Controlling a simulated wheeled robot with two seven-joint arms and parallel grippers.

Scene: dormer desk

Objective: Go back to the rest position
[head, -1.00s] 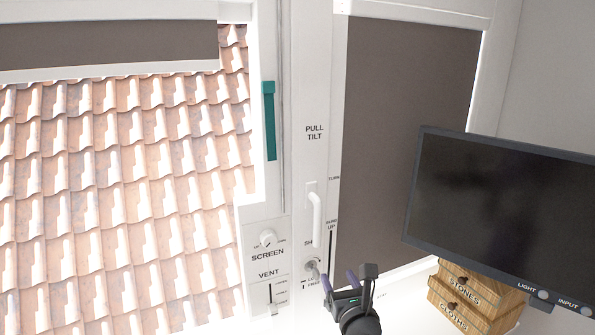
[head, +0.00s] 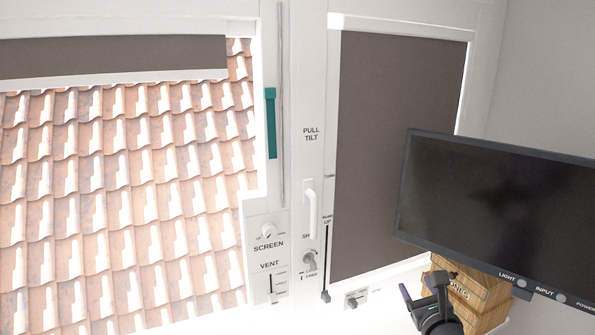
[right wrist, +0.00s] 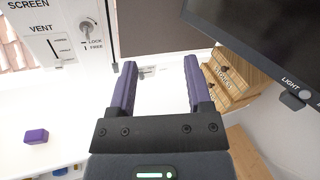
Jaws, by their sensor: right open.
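My right gripper (head: 424,290) is at the bottom right of the head view, in front of the wooden drawer box (head: 470,297). In the right wrist view its two purple fingers (right wrist: 160,85) stand apart with nothing between them. It touches nothing that I can see. My left gripper is in neither view.
A dark monitor (head: 500,210) stands at the right, above the drawer box. The window panel carries a lock knob (head: 310,260), a white handle (head: 311,210) and a vent slider (head: 271,285). A purple block (right wrist: 36,137) lies on the white surface at left in the wrist view.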

